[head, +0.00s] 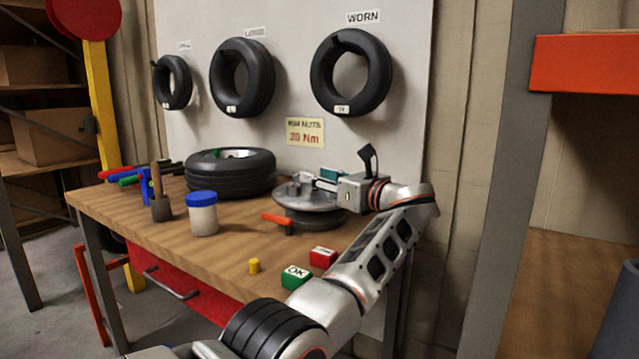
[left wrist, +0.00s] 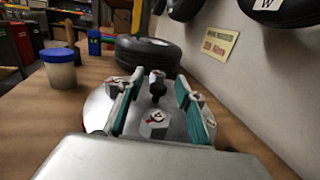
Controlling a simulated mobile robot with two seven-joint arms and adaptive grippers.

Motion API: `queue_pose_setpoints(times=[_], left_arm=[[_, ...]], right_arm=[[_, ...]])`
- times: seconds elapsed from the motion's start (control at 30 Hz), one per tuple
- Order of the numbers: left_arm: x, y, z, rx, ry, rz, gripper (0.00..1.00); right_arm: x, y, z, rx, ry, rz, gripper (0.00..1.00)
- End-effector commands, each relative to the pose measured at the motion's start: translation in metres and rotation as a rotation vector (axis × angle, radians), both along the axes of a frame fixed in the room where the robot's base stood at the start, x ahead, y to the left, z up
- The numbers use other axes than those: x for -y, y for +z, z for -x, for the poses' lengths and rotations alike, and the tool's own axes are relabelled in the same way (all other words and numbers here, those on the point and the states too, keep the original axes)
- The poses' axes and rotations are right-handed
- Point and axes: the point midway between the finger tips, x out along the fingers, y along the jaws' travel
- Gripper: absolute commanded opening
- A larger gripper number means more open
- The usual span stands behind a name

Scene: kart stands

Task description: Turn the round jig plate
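The round jig plate (head: 296,202) is a grey metal disc on a dark round base near the right end of the bench. An orange handle (head: 277,219) sticks out at its front left. My left gripper (head: 325,181) is over the plate, coming from the right. In the left wrist view its two teal-padded fingers (left wrist: 160,88) are spread apart above the plate (left wrist: 97,107). A dark upright peg (left wrist: 157,84) shows between the fingers, with a gap on both sides. The gripper hides part of the plate. My right gripper is not in view.
A tyre (head: 230,174) lies on the bench behind the plate. A blue-lidded jar (head: 202,214) stands to the left. A green OK block (head: 295,278), a red block (head: 323,257) and a yellow peg (head: 254,266) are near the front edge. A board with hanging tyres stands behind.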

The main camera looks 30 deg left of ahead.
Motion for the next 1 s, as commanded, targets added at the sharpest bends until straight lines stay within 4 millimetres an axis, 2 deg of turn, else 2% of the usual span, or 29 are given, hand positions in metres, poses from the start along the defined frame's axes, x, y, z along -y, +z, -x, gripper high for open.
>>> queue_pose_setpoints(times=[0.03,0.2,0.4,0.57,0.83,0.87,0.9,1.0], left_arm=[[0.0,0.013,0.0,0.007,0.0,0.0,0.36],[0.0,0.046,0.0,0.007,0.0,0.0,0.36],[0.0,0.075,0.0,0.004,0.0,0.0,0.36],[-0.001,0.085,0.0,0.004,0.001,-0.001,0.36],[-0.001,0.086,0.0,0.003,0.001,0.0,0.36],[-0.001,0.086,0.0,0.003,0.001,0.0,0.33],[-0.001,0.086,0.0,0.005,0.0,0.0,0.23],[-0.012,0.095,-0.001,0.038,-0.009,0.004,0.0]], right_arm=[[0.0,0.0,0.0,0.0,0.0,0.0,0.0],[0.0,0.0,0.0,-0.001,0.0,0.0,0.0],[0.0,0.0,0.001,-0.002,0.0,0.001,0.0],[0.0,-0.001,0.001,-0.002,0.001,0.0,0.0],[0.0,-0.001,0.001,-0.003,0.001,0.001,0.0],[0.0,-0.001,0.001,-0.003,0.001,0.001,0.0],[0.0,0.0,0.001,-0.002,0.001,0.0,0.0],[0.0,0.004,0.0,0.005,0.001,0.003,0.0]])
